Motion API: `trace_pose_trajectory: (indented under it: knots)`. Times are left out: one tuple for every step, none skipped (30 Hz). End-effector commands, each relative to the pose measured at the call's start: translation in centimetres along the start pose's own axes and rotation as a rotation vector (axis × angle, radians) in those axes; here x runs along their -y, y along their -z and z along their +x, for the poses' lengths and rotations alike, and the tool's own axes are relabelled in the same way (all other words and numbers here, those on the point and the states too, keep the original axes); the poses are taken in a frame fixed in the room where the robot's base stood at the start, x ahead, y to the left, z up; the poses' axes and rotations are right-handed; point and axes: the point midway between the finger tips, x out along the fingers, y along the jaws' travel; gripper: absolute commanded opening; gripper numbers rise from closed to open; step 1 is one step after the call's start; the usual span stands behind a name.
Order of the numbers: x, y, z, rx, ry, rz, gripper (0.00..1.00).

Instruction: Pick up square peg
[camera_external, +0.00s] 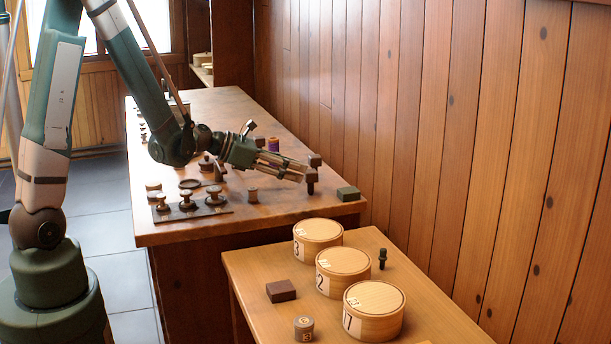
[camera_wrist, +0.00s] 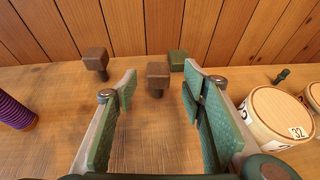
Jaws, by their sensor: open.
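A brown square-headed peg (camera_wrist: 157,75) stands upright on its narrower stem, just ahead of my gripper (camera_wrist: 159,84) and in line with the gap between its fingers. It also shows in the external view (camera_external: 311,187), close to the fingertips. A second brown square-headed peg (camera_wrist: 95,60) stands to the left in the wrist view, outside the left finger. My gripper is open and empty, reaching low over the far table toward the wall in the external view (camera_external: 303,172). I cannot tell whether a finger touches a peg.
A green block (camera_wrist: 177,58) sits just behind and right of the central peg. A purple ribbed spool (camera_wrist: 16,112) stands left. Round lidded boxes (camera_external: 374,309) and a small dark peg (camera_external: 382,258) stand on the nearer table. A board with several spools (camera_external: 188,200) lies left.

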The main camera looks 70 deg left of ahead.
Motion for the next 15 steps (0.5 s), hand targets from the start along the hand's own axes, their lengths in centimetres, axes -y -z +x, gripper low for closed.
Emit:
trace_pose_trajectory:
  knots:
    - [0.04, 0.07, 0.44, 0.0, 0.001, 0.001, 0.41]
    - [0.05, 0.06, 0.62, 0.0, 0.001, 0.001, 0.41]
    - [0.06, 0.05, 0.79, 0.0, 0.001, 0.001, 0.41]
    - [0.06, 0.04, 0.87, 0.0, 0.001, 0.001, 0.41]
    - [0.06, 0.03, 0.92, 0.0, 0.001, 0.001, 0.41]
    - [0.06, 0.02, 0.93, 0.0, 0.001, 0.001, 0.41]
    - [0.05, 0.01, 0.92, 0.0, 0.001, 0.0, 0.41]
    - [0.05, 0.01, 0.91, 0.0, 0.001, 0.0, 0.41]
    - [0.05, 0.0, 0.9, 0.0, 0.001, 0.0, 0.41]
    - [0.05, 0.0, 0.89, 0.0, 0.001, 0.0, 0.41]
    - [0.05, 0.0, 0.89, 0.0, 0.001, 0.0, 0.41]
    - [0.05, 0.0, 0.9, 0.0, 0.001, 0.0, 0.41]
    - [0.05, 0.0, 0.92, 0.0, 0.001, 0.0, 0.41]
    - [0.04, 0.01, 0.97, 0.0, 0.001, 0.0, 0.41]
    - [0.04, 0.02, 1.08, 0.0, 0.001, 0.0, 0.41]
